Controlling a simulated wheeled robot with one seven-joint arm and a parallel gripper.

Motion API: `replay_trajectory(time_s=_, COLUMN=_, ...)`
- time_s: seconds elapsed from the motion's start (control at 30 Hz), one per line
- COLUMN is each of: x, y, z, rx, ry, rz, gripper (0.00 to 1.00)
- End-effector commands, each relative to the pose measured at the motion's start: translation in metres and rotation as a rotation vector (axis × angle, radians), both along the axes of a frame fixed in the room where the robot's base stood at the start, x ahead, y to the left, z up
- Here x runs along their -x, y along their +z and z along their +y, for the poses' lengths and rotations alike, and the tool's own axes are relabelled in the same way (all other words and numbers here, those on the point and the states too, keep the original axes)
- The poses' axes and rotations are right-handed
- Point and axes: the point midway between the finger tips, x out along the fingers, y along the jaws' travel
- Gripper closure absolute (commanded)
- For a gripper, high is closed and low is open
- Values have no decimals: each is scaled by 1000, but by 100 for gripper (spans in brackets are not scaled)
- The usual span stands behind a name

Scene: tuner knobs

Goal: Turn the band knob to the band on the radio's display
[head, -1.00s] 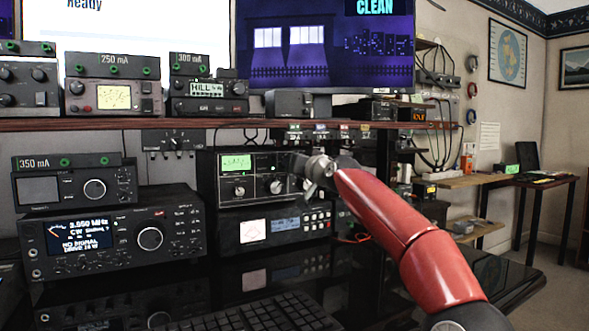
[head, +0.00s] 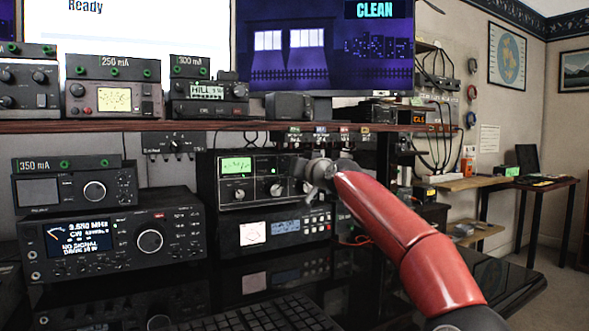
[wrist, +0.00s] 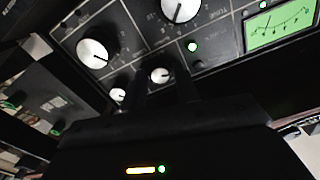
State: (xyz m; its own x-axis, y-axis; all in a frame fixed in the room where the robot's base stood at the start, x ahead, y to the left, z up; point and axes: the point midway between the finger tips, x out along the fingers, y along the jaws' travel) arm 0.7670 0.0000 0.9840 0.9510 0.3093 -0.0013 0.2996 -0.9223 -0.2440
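The radio (head: 125,262) stands at lower left; its blue display (head: 80,237) shows a frequency of about 3.5 MHz, CW and NO SIGNAL in small, blurred text. The tuner (head: 211,180) is the black box in the middle with a green meter (head: 235,166) and large silver knobs. My gripper (head: 308,172) is at the right end of its front and hides that part. In the wrist view, two dark fingers point at the panel, apart, with a small silver knob (wrist: 160,75) between their tips. A large knob (wrist: 97,50) is beyond. Contact and knob labels cannot be told; which is the band knob is unclear.
A unit with a pale meter (head: 252,233) sits under the tuner. A shelf edge (head: 130,126) runs just above it, carrying several more boxes. A keyboard (head: 250,315) lies in front on the dark desk. Free floor shows at the right.

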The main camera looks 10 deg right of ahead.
Motion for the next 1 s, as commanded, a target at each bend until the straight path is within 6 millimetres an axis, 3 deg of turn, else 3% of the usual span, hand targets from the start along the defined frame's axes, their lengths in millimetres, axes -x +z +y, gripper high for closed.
replay_trajectory(time_s=0.6, x=68, y=-2, z=-23, rx=2, ry=-3, rz=-1, gripper=69)
replay_trajectory(time_s=1.0, x=74, y=0, z=-24, rx=0, ry=0, rz=1, gripper=69)
